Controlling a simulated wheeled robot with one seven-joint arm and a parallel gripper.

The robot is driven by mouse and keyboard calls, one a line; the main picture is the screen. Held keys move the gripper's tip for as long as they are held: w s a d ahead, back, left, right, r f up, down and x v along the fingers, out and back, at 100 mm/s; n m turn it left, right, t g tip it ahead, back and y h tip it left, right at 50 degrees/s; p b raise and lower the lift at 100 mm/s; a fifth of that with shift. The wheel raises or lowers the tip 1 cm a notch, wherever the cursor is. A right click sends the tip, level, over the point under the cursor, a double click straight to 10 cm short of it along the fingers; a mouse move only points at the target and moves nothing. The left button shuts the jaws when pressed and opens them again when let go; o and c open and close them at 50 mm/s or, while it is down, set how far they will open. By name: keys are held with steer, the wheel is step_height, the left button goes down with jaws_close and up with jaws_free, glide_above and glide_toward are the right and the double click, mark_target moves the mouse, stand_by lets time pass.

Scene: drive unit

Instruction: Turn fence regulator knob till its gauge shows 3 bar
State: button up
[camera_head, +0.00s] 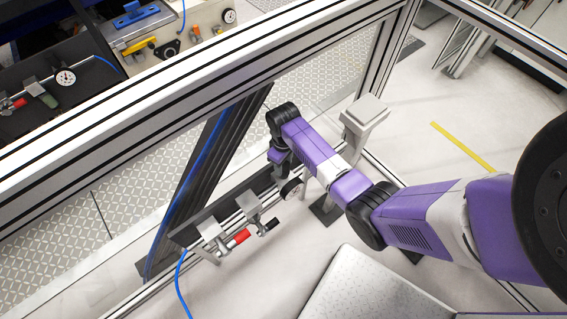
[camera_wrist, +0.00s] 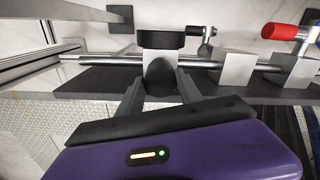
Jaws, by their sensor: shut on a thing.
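The fence regulator sits on a pipe along a dark mounting bar.
A red-handled valve (camera_head: 238,238) and grey brackets are on the same pipe, with a blue hose (camera_head: 184,285) below. Fence rails (camera_head: 200,85) cross above. Another gauge (camera_head: 66,77) lies beyond the fence. A grey-topped post (camera_head: 365,112) stands close to my arm.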

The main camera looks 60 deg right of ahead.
steer(key=shift+n, duration=0.3)
steer(key=shift+r+n+p, duration=0.15)
steer(key=shift+n+p, duration=0.5)
steer(key=shift+n, duration=0.15)
steer(key=n+p, duration=0.1)
steer(key=n, duration=0.2)
steer(key=shift+n, duration=0.4)
steer(key=n+p, duration=0.2)
steer(key=n, duration=0.3)
steer(key=shift+n, duration=0.3)
steer(key=o, duration=1.4)
steer(key=shift+c, duration=0.2)
